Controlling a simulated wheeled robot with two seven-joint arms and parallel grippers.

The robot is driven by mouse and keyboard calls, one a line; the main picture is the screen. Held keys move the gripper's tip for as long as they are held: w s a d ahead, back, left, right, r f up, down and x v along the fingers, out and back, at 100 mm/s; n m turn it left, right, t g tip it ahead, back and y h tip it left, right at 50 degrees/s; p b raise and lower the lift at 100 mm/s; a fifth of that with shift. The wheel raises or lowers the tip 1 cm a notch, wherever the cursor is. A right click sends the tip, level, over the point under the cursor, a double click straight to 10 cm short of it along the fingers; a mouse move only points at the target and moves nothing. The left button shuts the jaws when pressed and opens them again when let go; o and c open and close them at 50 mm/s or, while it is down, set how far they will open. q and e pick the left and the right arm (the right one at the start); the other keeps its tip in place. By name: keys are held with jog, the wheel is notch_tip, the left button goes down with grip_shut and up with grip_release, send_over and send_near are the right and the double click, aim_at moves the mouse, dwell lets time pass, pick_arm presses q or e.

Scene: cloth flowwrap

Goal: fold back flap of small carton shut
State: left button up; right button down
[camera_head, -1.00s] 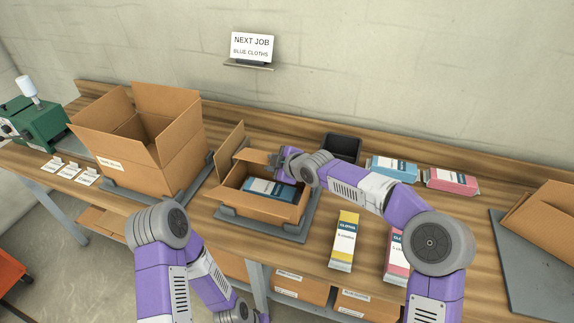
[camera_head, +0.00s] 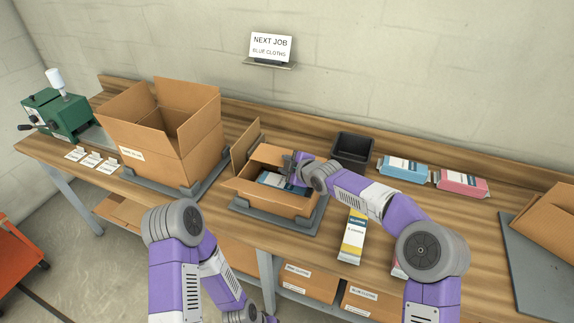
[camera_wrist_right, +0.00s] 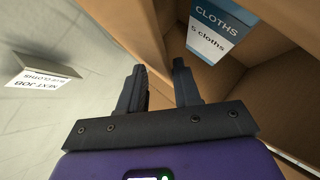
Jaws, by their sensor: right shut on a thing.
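The small open carton (camera_head: 271,203) sits on a grey tray on the bench, with a blue cloth packet (camera_head: 270,180) inside. Its left flap (camera_head: 245,144) stands up, and its back flap (camera_head: 269,153) rises at the rear edge. My right gripper (camera_head: 291,166) is at the back right of the carton. In the right wrist view my right gripper (camera_wrist_right: 158,85) has its fingers on either side of a cardboard edge, and the packet (camera_wrist_right: 216,28) shows inside the carton. The exact grip is partly hidden. My left arm is low at the front; its fingers are out of frame.
A large open carton (camera_head: 160,150) stands to the left. A black bin (camera_head: 352,150) is behind my right wrist, with blue (camera_head: 403,169) and pink (camera_head: 462,184) packets to its right. A yellow packet (camera_head: 352,237) is at the front.

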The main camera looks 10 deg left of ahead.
jog(key=shift+s+d+f, duration=0.1)
jog(key=shift+d+f, duration=0.1)
jog(key=shift+f, duration=0.75)
jog(key=c, duration=1.3)
grip_release()
jog(key=v, duration=0.2)
jog(key=r+v, duration=0.1)
jog(key=v, duration=0.2)
jog(key=p+v, duration=0.1)
jog(key=v, duration=0.2)
jog(key=shift+w+a+r, duration=0.2)
jog(key=shift+w+a, duration=0.05)
jog(key=shift+a, duration=0.1)
